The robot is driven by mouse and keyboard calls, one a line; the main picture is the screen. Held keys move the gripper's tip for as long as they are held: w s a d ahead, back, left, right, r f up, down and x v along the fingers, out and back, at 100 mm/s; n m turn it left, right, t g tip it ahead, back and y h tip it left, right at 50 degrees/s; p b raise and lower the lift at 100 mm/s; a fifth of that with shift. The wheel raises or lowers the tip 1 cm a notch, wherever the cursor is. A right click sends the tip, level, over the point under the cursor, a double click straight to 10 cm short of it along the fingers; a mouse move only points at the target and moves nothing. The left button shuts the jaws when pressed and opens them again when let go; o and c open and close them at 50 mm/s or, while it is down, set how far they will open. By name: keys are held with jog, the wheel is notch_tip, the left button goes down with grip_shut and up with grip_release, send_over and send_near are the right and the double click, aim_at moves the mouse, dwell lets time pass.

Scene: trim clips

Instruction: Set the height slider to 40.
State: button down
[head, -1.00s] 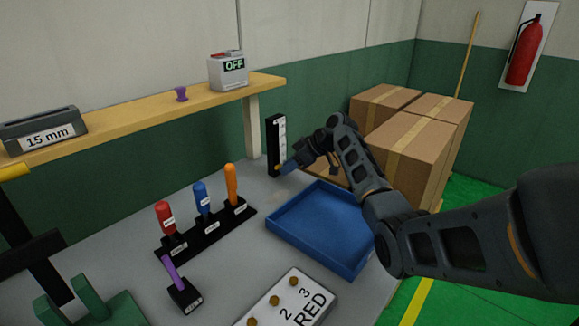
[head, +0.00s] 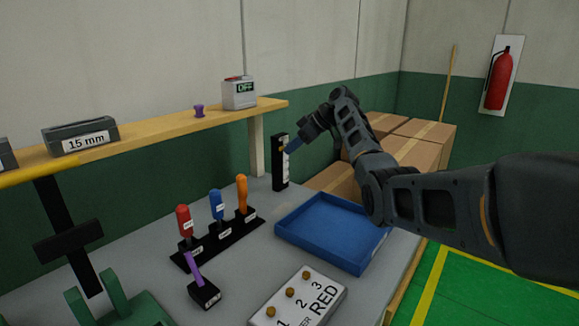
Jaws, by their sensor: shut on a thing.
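The height slider (head: 280,177) is an upright black post with a white scale, standing at the back of the grey bench in the head view. Its small yellow-orange knob (head: 282,148) is in the upper part of the post. My gripper (head: 291,145) reaches in from the right and is shut on the knob. The scale's numbers are too small to read, so the exact setting cannot be told.
A blue tray (head: 318,250) lies in front of the slider. Red, blue and orange handles stand in a black rack (head: 207,250) at left. A wooden shelf (head: 170,128) runs behind, bearing an OFF box (head: 239,97). Cardboard boxes (head: 425,152) stand behind my arm.

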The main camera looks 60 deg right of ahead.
jog(key=shift+r, duration=0.6)
jog(key=c, duration=1)
grip_release()
jog(key=shift+o, duration=0.2)
jog(key=a+b+v, duration=0.1)
jog(key=v, duration=0.6)
jog(key=shift+s+d+r, duration=0.25)
jog(key=shift+s+d, duration=0.05)
jog(key=shift+d, duration=0.2)
